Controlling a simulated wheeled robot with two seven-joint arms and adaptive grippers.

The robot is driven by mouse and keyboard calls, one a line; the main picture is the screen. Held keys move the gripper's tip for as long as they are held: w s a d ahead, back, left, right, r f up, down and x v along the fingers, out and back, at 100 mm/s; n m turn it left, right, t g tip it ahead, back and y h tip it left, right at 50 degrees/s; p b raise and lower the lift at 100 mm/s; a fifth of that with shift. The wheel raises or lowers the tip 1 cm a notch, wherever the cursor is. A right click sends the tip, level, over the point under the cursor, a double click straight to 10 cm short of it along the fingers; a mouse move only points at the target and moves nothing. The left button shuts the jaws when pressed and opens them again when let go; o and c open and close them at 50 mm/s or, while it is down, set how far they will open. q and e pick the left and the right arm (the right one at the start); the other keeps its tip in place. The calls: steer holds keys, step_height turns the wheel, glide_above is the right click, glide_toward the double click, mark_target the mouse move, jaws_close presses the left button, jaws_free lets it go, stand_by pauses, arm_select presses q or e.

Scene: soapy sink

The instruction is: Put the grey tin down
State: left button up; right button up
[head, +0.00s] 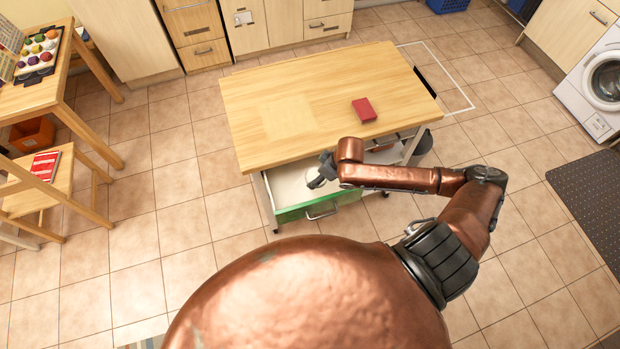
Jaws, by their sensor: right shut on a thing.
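My right gripper (320,178) reaches down at the open drawer of the wooden table, over the pale inside behind the green front. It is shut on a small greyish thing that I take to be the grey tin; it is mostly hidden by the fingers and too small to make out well. I cannot tell whether it touches the drawer floor. The drawer (291,213) is pulled out toward me under the tabletop. My left gripper is not in view.
The wooden tabletop (310,95) is mostly clear, with a red box (364,109) on its right part. A chair (40,185) with a red-covered book (44,165) stands at the left. A washing machine (597,85) stands at the right.

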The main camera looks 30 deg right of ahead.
mark_target(310, 175)
steer(key=w+f, duration=0.1)
steer(key=f, duration=0.1)
steer(key=w+f, duration=0.1)
steer(key=w, duration=0.1)
steer(key=w+f+b, duration=0.1)
steer(key=f, duration=0.1)
steer(key=shift+w+a+f, duration=0.25)
steer(key=shift+a+f, duration=0.1)
steer(key=shift+f, duration=1.5)
steer(key=shift+f, duration=0.15)
steer(key=o, duration=1.2)
steer(key=shift+o, duration=0.2)
steer(key=p+v, duration=0.1)
steer(key=v, duration=1.1)
